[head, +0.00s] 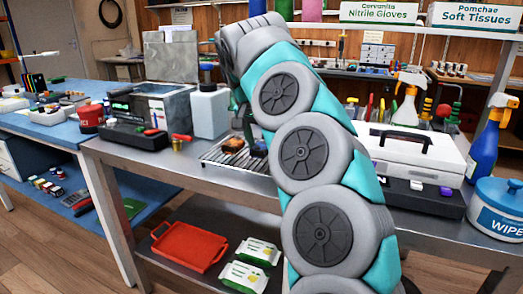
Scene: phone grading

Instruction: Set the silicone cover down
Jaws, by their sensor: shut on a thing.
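My gripper (244,122) hangs from the end of my arm over the wire rack (226,160) on the metal bench, partly hidden behind the arm. It is shut on the silicone cover (259,149), which shows only as a small dark shape low at the rack's right side. I cannot tell whether the cover touches the rack. A small orange-brown item (204,142) lies on the rack to the left of the gripper.
A white bottle (210,112) and a grey boxy device (165,105) stand left of the rack. A white case (412,150), spray bottles and a wipes tub (500,205) stand to the right. A red tray (190,246) lies on the lower shelf.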

